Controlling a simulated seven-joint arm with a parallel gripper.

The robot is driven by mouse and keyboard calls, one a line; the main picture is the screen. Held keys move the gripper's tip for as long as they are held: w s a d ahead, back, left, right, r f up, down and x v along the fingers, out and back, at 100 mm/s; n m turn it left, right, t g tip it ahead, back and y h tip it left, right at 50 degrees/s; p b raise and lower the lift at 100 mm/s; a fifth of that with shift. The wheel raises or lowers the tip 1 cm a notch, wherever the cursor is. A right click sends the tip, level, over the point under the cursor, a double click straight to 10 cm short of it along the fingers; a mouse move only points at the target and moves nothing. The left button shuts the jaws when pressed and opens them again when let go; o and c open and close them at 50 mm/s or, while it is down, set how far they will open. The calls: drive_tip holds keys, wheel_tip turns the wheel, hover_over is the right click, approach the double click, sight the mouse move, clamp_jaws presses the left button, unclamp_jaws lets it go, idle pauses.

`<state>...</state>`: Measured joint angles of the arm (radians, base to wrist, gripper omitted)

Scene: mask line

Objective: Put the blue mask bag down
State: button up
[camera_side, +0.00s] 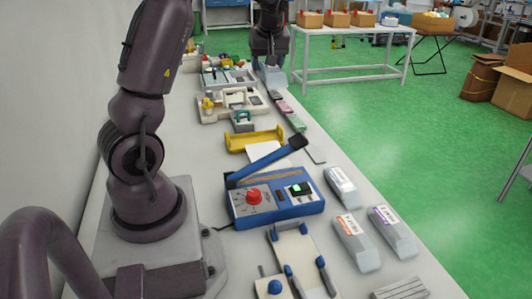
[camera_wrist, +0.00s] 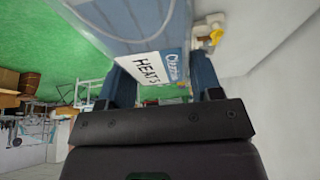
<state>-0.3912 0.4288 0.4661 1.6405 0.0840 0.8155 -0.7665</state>
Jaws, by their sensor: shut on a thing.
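The blue mask bag (camera_wrist: 130,25) is a pale blue packet at the top of the wrist view. It carries a white and blue label (camera_wrist: 155,68) with black print, partly readable as "HEAT S". My gripper (camera_wrist: 161,66) is shut on the bag, with one dark blue finger at each side of it. The far end of the bag runs out of the frame. What lies beneath the bag cannot be told. In the side view I cannot make out my gripper or the held bag for certain.
A blue sealing machine (camera_side: 276,206) with a red knob and a raised lever stands mid-bench. Three pale labelled packets (camera_side: 342,187) (camera_side: 355,243) (camera_side: 393,232) lie to its right. A yellow holder (camera_side: 255,140) stands behind it. A fixture (camera_side: 294,250) with blue posts stands in front.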

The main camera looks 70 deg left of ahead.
sight(262, 144)
drive_tip(key=shift+s+a+f+n, duration=0.4)
drive_tip(key=shift+s+a+f, duration=0.25)
drive_tip(key=shift+s+a, duration=0.1)
wheel_tip(262, 144, down, 22)
drive_tip(key=shift+w, duration=0.1)
drive_tip(key=shift+f, duration=0.15)
drive_tip(key=o, duration=1)
